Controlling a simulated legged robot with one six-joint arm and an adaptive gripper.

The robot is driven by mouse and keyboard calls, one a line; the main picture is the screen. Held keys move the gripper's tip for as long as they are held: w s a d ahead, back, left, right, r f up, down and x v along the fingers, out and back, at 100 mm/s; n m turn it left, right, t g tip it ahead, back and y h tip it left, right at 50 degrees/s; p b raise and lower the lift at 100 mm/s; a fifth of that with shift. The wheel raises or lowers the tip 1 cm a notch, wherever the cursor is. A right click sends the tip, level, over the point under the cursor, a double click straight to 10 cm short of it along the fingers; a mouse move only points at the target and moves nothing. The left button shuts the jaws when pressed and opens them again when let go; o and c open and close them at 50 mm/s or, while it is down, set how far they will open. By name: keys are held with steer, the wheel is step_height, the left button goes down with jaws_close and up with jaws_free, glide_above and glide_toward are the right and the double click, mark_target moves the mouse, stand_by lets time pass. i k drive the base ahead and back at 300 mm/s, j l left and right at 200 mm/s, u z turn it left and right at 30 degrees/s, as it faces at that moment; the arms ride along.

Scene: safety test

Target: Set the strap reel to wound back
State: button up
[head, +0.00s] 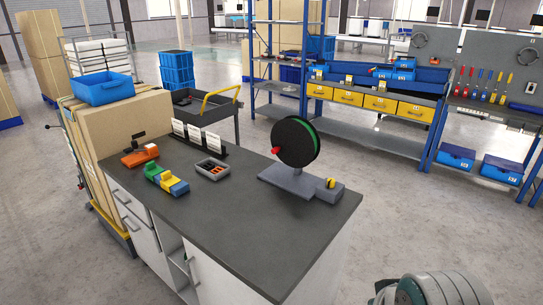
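The strap reel (296,141) stands upright on the dark worktop, toward its right end. It has a black round disc with a green band around its edge. A red handle (277,151) sticks out on its left side. The reel is carried by a grey post on a flat grey base (289,181). A small grey block with a yellow knob (330,183) sits at the right end of the base. Whether any strap hangs loose is too small to tell. My gripper is not in view; a grey rounded part, probably of my arm, shows at the bottom right.
The worktop (250,222) is clear in front of the reel. To the left are an orange tool (140,154), a green, yellow and blue block item (166,179), a grey tray (213,170) and white cards (195,136). Blue shelving (370,140) stands behind, across open floor.

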mark_target(294, 140)
steer(key=j+z, duration=0.2)
steer(key=j, duration=0.35)
steer(key=j+z, duration=0.2)
steer(key=j, duration=0.4)
steer(key=j+z, duration=0.2)
steer(key=j, duration=0.35)
steer(key=k+j+z, duration=0.2)
steer(key=j, duration=0.35)
steer(key=i+j+z, duration=0.1)
steer(key=j, duration=0.2)
steer(key=i+j, duration=0.2)
steer(key=j, duration=0.15)
steer(key=i+j+z, duration=0.15)
steer(key=j, duration=0.15)
steer(key=i+j+z, duration=0.1)
steer(key=j, duration=0.25)
steer(key=i+j+z, duration=0.1)
steer(key=j, duration=0.25)
steer(key=i, duration=0.1)
